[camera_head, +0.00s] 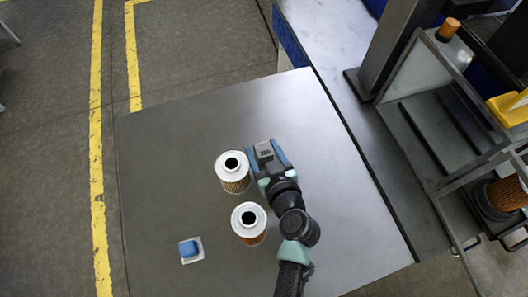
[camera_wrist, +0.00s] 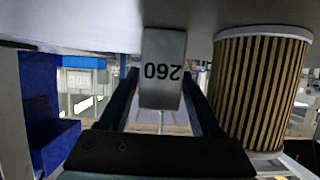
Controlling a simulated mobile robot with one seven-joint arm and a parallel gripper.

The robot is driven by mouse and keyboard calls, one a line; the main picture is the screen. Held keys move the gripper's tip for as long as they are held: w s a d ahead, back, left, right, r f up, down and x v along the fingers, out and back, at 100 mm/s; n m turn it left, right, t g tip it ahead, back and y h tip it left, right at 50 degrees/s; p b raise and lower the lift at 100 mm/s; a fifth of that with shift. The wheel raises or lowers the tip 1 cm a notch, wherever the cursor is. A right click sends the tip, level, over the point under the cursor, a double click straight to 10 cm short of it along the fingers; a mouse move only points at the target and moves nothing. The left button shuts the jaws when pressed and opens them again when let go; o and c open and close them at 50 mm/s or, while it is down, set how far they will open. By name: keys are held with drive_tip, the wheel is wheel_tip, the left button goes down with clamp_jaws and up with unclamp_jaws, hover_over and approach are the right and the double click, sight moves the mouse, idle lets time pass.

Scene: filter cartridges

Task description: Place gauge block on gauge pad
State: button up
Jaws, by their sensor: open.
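A grey gauge block (camera_head: 264,152) marked 260 stands on the table between the fingers of my gripper (camera_head: 263,147). In the wrist view the block (camera_wrist: 163,65) shows upside down, and its end meets the grey table surface at the top. My gripper (camera_wrist: 161,82) is open, with one finger on each side of the block; I cannot tell whether either finger touches it.
One filter cartridge (camera_head: 235,181) stands just left of my gripper; it also shows in the wrist view (camera_wrist: 260,90). A second cartridge (camera_head: 250,232) stands nearer, left of my arm. The grey table (camera_head: 180,150) is clear at back left. A shelved cart (camera_head: 440,130) stands at right.

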drive_tip(key=shift+x, duration=1.2)
drive_tip(key=shift+c, duration=0.3)
clamp_jaws()
